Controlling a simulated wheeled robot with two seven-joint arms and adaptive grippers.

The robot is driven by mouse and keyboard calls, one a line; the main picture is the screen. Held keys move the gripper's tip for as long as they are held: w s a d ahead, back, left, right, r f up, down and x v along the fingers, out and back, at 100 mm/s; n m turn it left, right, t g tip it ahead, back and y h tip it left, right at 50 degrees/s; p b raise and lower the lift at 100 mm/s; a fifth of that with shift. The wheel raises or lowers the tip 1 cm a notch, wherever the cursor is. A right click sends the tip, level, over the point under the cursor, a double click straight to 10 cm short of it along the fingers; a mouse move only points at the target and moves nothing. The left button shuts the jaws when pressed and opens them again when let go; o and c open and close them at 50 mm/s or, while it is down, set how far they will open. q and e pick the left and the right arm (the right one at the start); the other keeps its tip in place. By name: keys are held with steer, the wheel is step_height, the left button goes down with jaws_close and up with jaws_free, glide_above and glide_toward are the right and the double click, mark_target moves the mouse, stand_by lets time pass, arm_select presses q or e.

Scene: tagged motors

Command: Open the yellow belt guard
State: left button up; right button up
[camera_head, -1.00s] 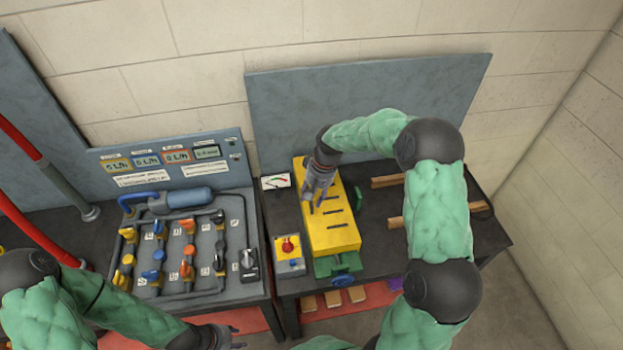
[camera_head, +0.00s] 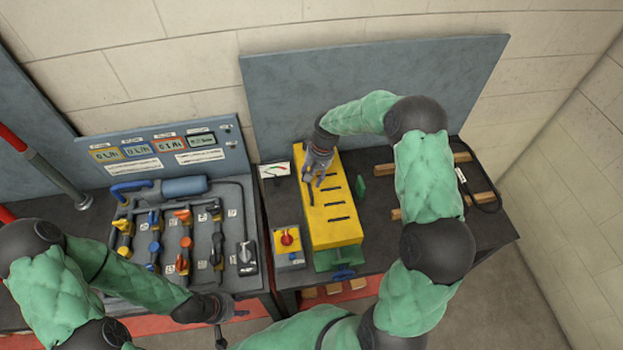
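The yellow belt guard (camera_head: 336,228) is a long slotted cover on the dark bench, lying over a green machine (camera_head: 335,257) whose front end shows below it. The guard looks closed. My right gripper (camera_head: 313,180) is at the guard's far left part, over its top, with the fingers pointing down. Whether it touches the guard, and whether its fingers are apart, I cannot tell. My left gripper (camera_head: 230,318) is low, in front of the valve bench and away from the guard. Its fingers are small and partly hidden.
A yellow switch box with a red knob (camera_head: 287,238) stands left of the guard, and a gauge (camera_head: 274,170) behind it. The valve panel (camera_head: 234,205) fills the left bench. Wooden rails (camera_head: 464,157) and a black cable (camera_head: 484,200) lie at right.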

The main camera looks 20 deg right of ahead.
steer(key=shift+a+f, duration=0.25)
steer(key=shift+f, duration=0.85)
jaws_close()
